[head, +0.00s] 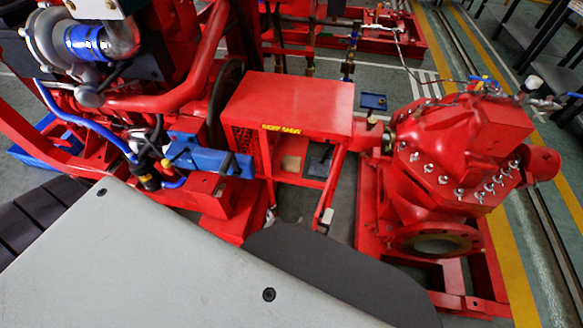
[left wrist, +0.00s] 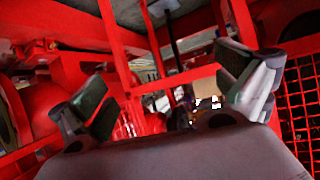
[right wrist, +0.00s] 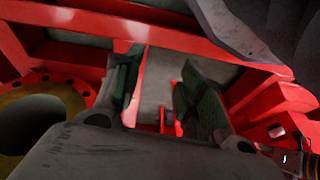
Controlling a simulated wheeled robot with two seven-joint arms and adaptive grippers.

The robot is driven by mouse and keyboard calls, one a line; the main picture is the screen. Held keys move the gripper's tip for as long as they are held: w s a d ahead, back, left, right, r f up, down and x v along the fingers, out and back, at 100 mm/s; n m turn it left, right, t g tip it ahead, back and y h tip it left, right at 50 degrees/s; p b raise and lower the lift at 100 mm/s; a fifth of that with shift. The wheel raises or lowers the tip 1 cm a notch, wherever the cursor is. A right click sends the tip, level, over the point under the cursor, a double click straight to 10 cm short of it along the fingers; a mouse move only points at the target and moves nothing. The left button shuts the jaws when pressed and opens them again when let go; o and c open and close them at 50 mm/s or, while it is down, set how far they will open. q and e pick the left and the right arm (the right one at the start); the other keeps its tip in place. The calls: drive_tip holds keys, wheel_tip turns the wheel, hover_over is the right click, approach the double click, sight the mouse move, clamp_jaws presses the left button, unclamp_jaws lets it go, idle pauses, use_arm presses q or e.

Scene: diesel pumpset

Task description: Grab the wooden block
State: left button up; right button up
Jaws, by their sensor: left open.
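A small tan block (head: 291,164), which looks like the wooden block, lies low inside the red frame under the red guard box in the head view. I cannot pick it out clearly in the left wrist view. My left gripper (left wrist: 165,85) is open and empty, with its fingers spread in front of red frame bars.
The red guard box (head: 290,102) overhangs the block, and a thin red post (head: 334,180) stands to its right. The red pump (head: 455,150) with its round flange stands farther right. The engine (head: 100,60) with blue hoses is at the left.

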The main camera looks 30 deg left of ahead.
use_arm(q)
drive_tip(key=shift+w+a+r+t+b, duration=0.55)
drive_tip(key=shift+w+t+b, duration=0.25)
drive_tip(key=shift+w+b, duration=1)
drive_tip(key=n+t+y+b, duration=0.3)
drive_tip(key=t+y+b, duration=0.1)
drive_tip(key=b, duration=0.7)
approach(290, 166)
drive_tip(key=shift+s+d+r, duration=0.2)
drive_tip(key=shift+s+d, duration=0.1)
use_arm(e)
wheel_tip(290, 166, up, 8)
drive_tip(key=w+a+t+y, duration=0.1)
drive_tip(key=w+a, duration=0.1)
drive_tip(key=shift+w+a+f, duration=0.15)
drive_tip(key=shift+w+a, duration=0.15)
drive_tip(key=shift+a, duration=0.05)
use_arm(q)
drive_tip(key=shift+w, duration=0.1)
drive_tip(key=b+x, duration=0.1)
drive_tip(key=x, duration=0.3)
drive_tip(key=shift+w+a+f+b, duration=0.1)
drive_tip(key=shift+w+f+b, duration=0.05)
drive_tip(key=shift+b, duration=0.25)
drive_tip(key=shift+b+x, duration=0.4)
drive_tip(key=shift+x, duration=1.6)
use_arm(e)
wheel_tip(290, 166, down, 6)
drive_tip(key=a+t+y, duration=0.1)
drive_tip(key=shift+a+f, duration=0.25)
